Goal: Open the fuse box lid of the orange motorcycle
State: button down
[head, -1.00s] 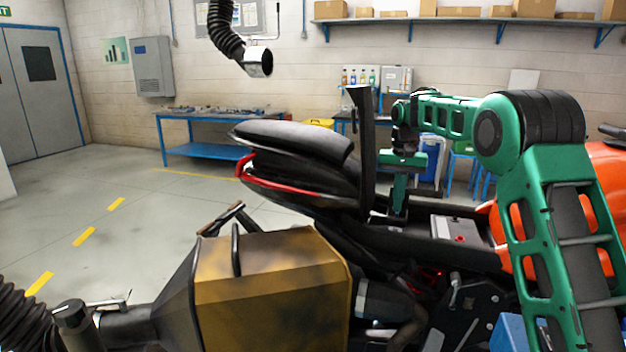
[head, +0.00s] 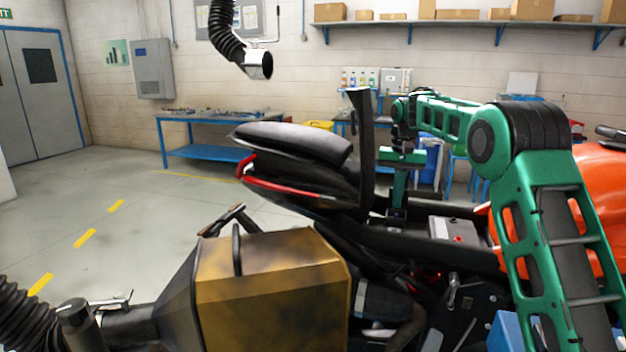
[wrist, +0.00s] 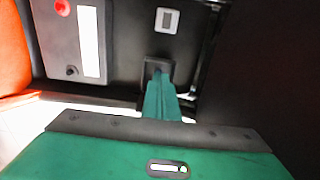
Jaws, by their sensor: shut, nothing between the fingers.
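The orange motorcycle (head: 598,190) stands across the right half of the head view. Its black seat panel (head: 361,150) is tilted upright, and the bay beneath is exposed. My gripper (head: 396,212) points straight down into this bay, just right of the upright panel. In the wrist view my gripper (wrist: 160,72) is shut, its fingers together over a small dark square part. I cannot tell whether they touch it. A dark surface with a pale square label (wrist: 166,20) lies just beyond the fingers. I cannot make out for certain which part is the fuse box lid.
A grey battery (head: 455,229) with a red terminal sits in the bay right of my gripper; it also shows in the wrist view (wrist: 62,45). A brown-yellow box-shaped housing (head: 272,285) stands in front. Floor at left is free; a blue bench (head: 205,150) stands behind.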

jog(key=shift+w+d, duration=0.15)
jog(key=shift+w, duration=0.15)
jog(key=shift+w+d+r, duration=0.1)
jog(key=shift+w+r, duration=0.15)
jog(key=shift+r, duration=0.05)
jog(key=shift+w+d+r, duration=0.25)
jog(key=shift+w+r, duration=0.05)
jog(key=shift+w, duration=0.2)
dwell(0.4)
jog(key=shift+w, duration=0.1)
dwell(0.3)
jog(key=shift+w+d+r, duration=0.3)
jog(key=shift+w+r, duration=0.2)
jog(key=shift+r, duration=0.25)
dwell(0.6)
jog(key=shift+s+f, duration=0.35)
jog(key=shift+f, duration=0.5)
jog(key=shift+s+a+r, duration=0.1)
jog(key=shift+s+r, duration=0.1)
jog(key=shift+r, duration=0.75)
jog(key=shift+s+a+r, duration=0.15)
jog(key=shift+s+r, duration=0.1)
jog(key=shift+r, duration=0.65)
jog(key=shift+s+a+r, duration=0.1)
jog(key=shift+s+r, duration=0.1)
jog(key=shift+r, duration=0.75)
